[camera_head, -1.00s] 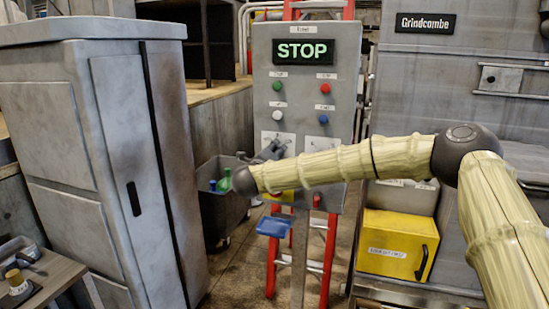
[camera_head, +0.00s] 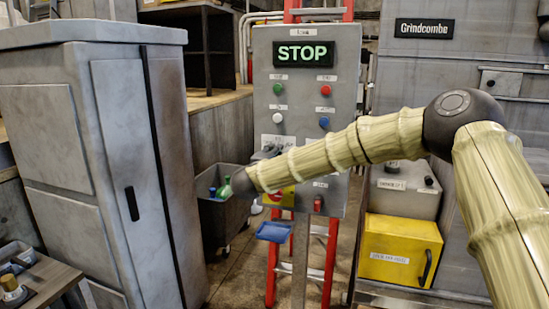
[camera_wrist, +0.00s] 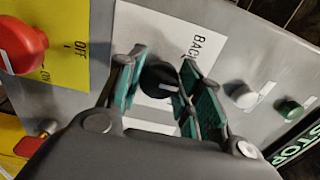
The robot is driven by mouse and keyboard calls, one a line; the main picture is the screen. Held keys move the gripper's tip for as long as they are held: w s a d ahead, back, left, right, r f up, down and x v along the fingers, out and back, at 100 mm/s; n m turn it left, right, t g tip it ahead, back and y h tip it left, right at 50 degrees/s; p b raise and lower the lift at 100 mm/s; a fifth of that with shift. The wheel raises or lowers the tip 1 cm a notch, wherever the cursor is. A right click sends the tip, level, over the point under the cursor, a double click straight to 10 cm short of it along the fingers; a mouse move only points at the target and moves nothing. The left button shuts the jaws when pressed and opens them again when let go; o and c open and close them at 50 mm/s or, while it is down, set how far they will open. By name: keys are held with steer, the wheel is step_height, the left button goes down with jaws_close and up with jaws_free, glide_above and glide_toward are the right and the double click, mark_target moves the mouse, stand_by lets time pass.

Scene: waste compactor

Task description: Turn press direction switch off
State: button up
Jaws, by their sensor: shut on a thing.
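The press direction switch (camera_wrist: 158,78) is a black rotary knob on a white plate marked "BACK", seen in the wrist view. My gripper (camera_wrist: 161,84) has its green-padded fingers on both sides of the knob and is shut on it. The knob's white mark points sideways toward the right finger. Part of the plate's lettering is hidden by the fingers. In the head view my gripper is at the control panel (camera_head: 343,160), mostly hidden behind my forearm, and the knob cannot be made out.
A lit green "STOP" display (camera_head: 303,53) tops the panel. Green, red, white and blue buttons sit below it. A red knob on a yellow plate (camera_wrist: 22,46) is close left of my gripper. A grey cabinet (camera_head: 95,150) stands left, a dark bin (camera_head: 222,212) behind.

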stand_by(0.3)
steer(key=o, duration=1)
steer(key=shift+s+a, duration=0.1)
steer(key=shift+s, duration=0.05)
steer(key=v, duration=1.1)
steer(key=shift+s+a, duration=0.1)
steer(key=shift+s, duration=0.25)
steer(key=shift+f, duration=0.1)
